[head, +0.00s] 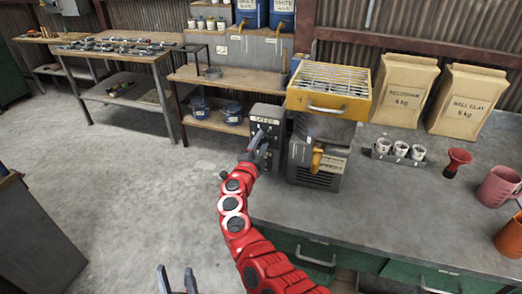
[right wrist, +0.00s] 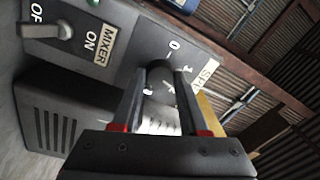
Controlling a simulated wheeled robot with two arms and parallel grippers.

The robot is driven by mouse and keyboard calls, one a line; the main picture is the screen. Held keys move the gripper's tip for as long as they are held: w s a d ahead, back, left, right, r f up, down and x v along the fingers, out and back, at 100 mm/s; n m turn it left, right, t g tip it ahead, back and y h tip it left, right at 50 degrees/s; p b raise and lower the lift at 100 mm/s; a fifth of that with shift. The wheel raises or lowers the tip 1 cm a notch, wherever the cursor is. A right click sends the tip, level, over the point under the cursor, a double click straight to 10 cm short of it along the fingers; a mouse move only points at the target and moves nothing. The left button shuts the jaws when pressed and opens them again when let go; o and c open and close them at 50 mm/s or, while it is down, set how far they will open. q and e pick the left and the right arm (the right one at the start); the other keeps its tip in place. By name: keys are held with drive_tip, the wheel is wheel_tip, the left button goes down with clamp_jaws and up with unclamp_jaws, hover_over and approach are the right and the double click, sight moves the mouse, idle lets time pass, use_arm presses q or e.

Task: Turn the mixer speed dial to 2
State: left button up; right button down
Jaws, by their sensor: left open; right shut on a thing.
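The grey control box (head: 268,112) with a SPEED label stands on the bench beside the machine with the yellow grate top. My right gripper (head: 259,146) reaches its front face. In the right wrist view, my right gripper (right wrist: 162,78) is shut on the black speed dial (right wrist: 159,69), one finger on each side. A 0 and other marks show on the panel around the dial; the fingers partly cover the scale, and I cannot tell which number it points to. My left gripper (head: 178,281) is open and empty at the bottom of the head view, away from the box.
A MIXER toggle switch (right wrist: 47,30) sits on the same panel, near ON and OFF labels. The yellow-topped machine (head: 327,92) stands right of the box. The bench front is clear.

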drive_tip(key=m+b, duration=0.2)
drive_tip(key=shift+f+m, duration=0.25)
drive_tip(key=shift+m, duration=0.05)
drive_tip(key=shift+r+m+b, duration=0.1)
drive_tip(key=shift+m+b, duration=0.25)
drive_tip(key=shift+m, duration=0.15)
drive_tip(key=shift+c, duration=2.2)
unclamp_jaws()
drive_tip(key=shift+r, duration=0.1)
